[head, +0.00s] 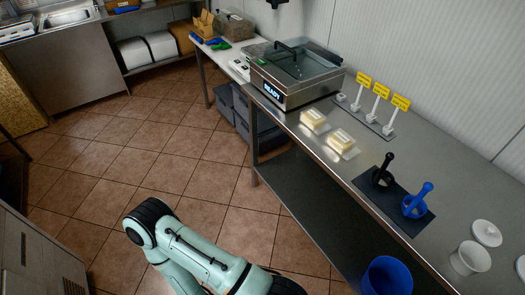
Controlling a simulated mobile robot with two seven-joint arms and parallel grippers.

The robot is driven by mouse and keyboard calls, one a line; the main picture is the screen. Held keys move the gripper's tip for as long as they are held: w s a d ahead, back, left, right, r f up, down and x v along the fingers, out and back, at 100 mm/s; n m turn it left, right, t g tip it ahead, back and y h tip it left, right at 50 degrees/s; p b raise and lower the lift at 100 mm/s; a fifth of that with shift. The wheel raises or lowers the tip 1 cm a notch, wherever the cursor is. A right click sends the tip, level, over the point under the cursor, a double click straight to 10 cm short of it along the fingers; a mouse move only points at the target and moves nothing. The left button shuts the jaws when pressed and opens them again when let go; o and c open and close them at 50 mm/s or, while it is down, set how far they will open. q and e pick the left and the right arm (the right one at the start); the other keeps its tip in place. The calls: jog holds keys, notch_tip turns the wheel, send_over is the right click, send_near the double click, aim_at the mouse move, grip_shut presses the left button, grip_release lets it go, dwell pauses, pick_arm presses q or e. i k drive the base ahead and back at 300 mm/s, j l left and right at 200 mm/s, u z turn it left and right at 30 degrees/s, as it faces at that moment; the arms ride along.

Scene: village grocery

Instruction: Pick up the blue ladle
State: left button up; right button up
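A blue ladle (416,202) is on a dark mat (378,207) on the steel counter at the right. Its handle slants up to the right and its round, cup-like part is at the mat's near end. A similar black ladle (383,172) is just behind it on the same mat. Whether each ladle rests in a separate holder is too small to tell. One of my mint-green arms shows at the bottom centre, over the floor and apart from the counter. Neither gripper is in view.
A blue bin (387,276) stands below the counter's front edge. The tiled floor is open at left.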

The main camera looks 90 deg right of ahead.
aim_at(413, 207)
jog(key=z, duration=4.45)
